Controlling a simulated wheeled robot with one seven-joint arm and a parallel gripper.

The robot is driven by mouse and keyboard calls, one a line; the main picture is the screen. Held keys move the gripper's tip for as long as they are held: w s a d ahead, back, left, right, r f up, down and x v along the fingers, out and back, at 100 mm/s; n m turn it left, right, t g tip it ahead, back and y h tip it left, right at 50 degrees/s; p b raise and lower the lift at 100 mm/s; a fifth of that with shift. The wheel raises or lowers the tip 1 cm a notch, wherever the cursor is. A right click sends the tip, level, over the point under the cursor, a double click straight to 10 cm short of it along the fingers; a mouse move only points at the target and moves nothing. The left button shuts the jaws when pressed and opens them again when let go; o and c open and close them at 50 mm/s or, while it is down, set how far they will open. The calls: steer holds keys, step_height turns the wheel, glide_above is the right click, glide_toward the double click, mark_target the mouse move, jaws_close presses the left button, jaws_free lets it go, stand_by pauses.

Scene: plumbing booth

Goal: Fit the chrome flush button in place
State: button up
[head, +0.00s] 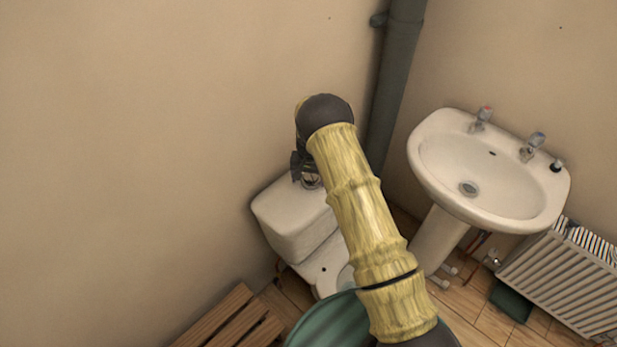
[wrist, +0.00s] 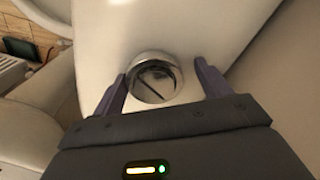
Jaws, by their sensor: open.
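The chrome flush button (wrist: 155,77) is round, with a shiny rim and a dark diagonal line across its face. It is at the top of the white toilet cistern (head: 285,215), near the middle of its lid. In the head view the chrome button (head: 311,182) shows just under my gripper (head: 303,172), partly hidden by it. In the wrist view my gripper (wrist: 162,75) is open, with one dark finger on each side of the button and gaps between. I cannot tell whether the button sits fully down in the lid.
A white washbasin (head: 490,175) with two taps stands to the right, and a radiator (head: 565,280) beyond it. A dark vertical pipe (head: 395,80) runs up the corner behind the cistern. A slatted wooden piece (head: 235,320) is at the lower left. The wall at left is bare.

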steer(key=f, duration=0.1)
steer(key=s+d+f, duration=0.1)
steer(key=f, duration=0.1)
steer(key=shift+s+d, duration=0.1)
steer(key=shift+s, duration=0.1)
steer(key=shift+w+r, duration=0.2)
steer(key=shift+r, duration=0.3)
step_height(320, 180, up, 19)
steer(key=b, duration=0.2)
steer(key=shift+a+r, duration=0.2)
steer(key=shift+a, duration=0.25)
steer(key=shift+w, duration=0.1)
steer(key=s+d+r+p, duration=0.1)
steer(key=s+d+r, duration=0.2)
steer(key=s, duration=0.6)
steer(key=s+d+r+n+t, duration=0.1)
steer(key=s+d+r, duration=0.2)
steer(key=s+d, duration=0.3)
steer(key=s+d+r+n+t+p, duration=0.1)
steer(key=s+d+r, duration=0.2)
steer(key=s, duration=0.9)
steer(key=shift+d+p, duration=0.35)
steer(key=shift+d, duration=0.35)
